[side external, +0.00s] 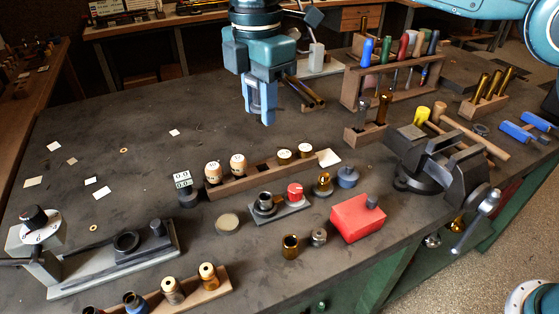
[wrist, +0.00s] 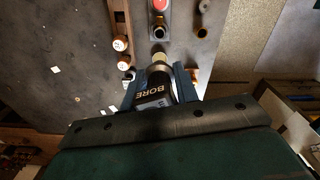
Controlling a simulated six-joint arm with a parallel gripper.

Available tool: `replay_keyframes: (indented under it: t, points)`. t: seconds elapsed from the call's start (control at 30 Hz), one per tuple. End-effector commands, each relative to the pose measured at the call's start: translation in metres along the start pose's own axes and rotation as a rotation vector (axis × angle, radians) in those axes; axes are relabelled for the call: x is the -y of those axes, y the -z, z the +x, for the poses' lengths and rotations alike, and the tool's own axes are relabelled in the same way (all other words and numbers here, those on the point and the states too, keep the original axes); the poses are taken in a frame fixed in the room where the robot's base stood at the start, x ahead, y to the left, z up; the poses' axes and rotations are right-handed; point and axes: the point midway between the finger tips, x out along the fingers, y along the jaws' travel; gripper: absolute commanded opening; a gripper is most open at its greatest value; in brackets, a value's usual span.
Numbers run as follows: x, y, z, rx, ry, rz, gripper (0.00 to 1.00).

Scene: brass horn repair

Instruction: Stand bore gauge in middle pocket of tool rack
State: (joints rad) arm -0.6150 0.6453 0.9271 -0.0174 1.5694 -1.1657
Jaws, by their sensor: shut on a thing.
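My gripper (side external: 262,118) points down above the table, left of the racks. Its fingers are shut on the bore gauge (wrist: 155,92), a dark body lettered BORE, which shows between the fingers in the wrist view. In the side view the fingers mostly hide the gauge. A small wooden rack (side external: 364,139) stands right of my gripper and holds a dark-handled tool (side external: 363,108) and a brass-coloured one (side external: 384,105). A larger wooden rack (side external: 350,92) behind it holds several coloured handles. I cannot tell which is the tool rack, and the middle pocket is not clear.
A vise (side external: 440,160) stands right of the small rack. A long wooden block (side external: 262,177) with several knobs, a small plate with a red knob (side external: 295,190) and a red box (side external: 357,218) lie in front. The table's left middle is mostly clear, with scattered paper scraps.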

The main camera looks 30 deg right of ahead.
Motion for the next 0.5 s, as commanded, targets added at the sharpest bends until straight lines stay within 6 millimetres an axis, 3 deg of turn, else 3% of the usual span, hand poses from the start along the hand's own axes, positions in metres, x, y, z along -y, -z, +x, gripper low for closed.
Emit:
replay_keyframes:
  t: [0.27,0.5]
  points:
    - [-0.018,-0.009,0.023,0.0,0.001,0.004,0.0]
    - [-0.052,-0.028,0.071,-0.001,-0.001,0.003,0.0]
